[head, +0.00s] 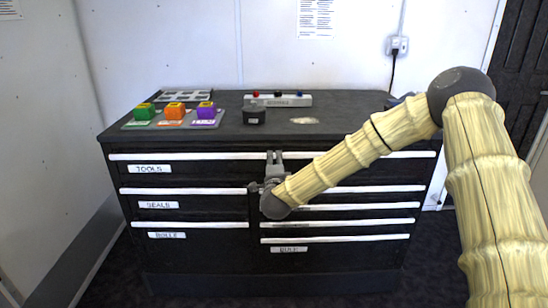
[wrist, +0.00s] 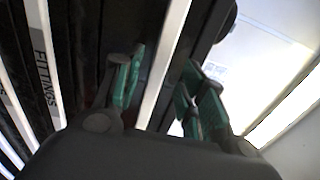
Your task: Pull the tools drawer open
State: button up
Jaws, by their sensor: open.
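In the wrist view, my green-padded fingers are open, either side of a white handle strip (wrist: 165,60), with gaps visible. I cannot tell from the wrist view which drawer this strip belongs to.
Below are the seals drawer (head: 190,205) and another labelled drawer. A FITTINGS label (wrist: 46,72) shows in the wrist view. Coloured blocks (head: 174,111), a dark box (head: 254,116) and a panel (head: 283,100) stand on the cabinet top. The floor at left is clear.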

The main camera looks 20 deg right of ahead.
aim_at(274, 157)
jog(key=shift+x, duration=2.55)
grip_shut()
